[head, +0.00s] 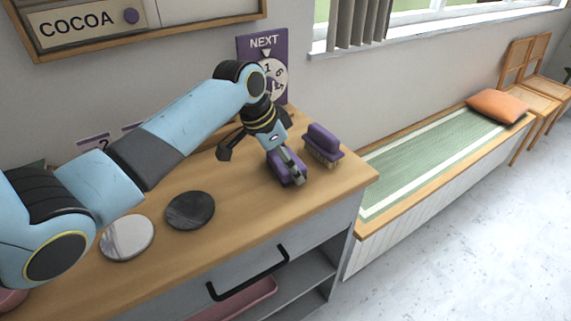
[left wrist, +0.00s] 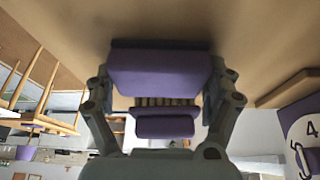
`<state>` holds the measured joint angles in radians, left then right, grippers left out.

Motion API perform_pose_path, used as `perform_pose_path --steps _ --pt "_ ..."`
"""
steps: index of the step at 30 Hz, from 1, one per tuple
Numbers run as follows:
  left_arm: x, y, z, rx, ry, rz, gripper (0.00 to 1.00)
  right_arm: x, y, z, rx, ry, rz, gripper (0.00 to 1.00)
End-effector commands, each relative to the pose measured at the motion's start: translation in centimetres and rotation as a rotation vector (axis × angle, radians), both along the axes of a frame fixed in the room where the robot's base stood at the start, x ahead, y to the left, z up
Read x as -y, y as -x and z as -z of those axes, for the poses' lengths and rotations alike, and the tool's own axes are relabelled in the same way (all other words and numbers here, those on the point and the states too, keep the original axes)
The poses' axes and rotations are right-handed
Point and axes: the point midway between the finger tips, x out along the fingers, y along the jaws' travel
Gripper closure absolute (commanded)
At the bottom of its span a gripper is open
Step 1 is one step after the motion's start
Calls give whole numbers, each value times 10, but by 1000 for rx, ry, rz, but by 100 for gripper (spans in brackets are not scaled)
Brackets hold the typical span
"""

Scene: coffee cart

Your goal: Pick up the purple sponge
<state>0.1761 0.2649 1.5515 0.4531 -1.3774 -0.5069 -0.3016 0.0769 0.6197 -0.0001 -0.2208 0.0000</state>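The purple sponge (head: 283,175) lies on the wooden counter near its right end, partly hidden by my gripper. In the left wrist view it is a purple block (left wrist: 160,75) with a dark layer, against the counter. My left gripper (head: 287,163) is lowered over it. The gripper's fingers (left wrist: 163,85) stand at both sides of the sponge in the left wrist view. I cannot tell whether they press on it. My right gripper is not in view.
A purple brush (head: 322,145) with pale bristles stands just right of the sponge. A dark disc (head: 190,210) and a white marbled disc (head: 127,238) lie on the counter at left. A purple NEXT sign (head: 263,45) is behind.

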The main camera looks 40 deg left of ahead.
Motion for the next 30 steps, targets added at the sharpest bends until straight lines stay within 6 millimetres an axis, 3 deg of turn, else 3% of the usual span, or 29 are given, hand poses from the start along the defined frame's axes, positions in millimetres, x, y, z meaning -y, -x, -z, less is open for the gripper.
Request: perform_pose_path --steps 17,25,30 --pt "0 0 -4 1 0 0 36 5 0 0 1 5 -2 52" --pt "-1 -1 -43 5 -2 0 36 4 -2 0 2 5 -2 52" --pt "42 -6 -65 4 7 2 36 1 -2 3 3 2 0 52"
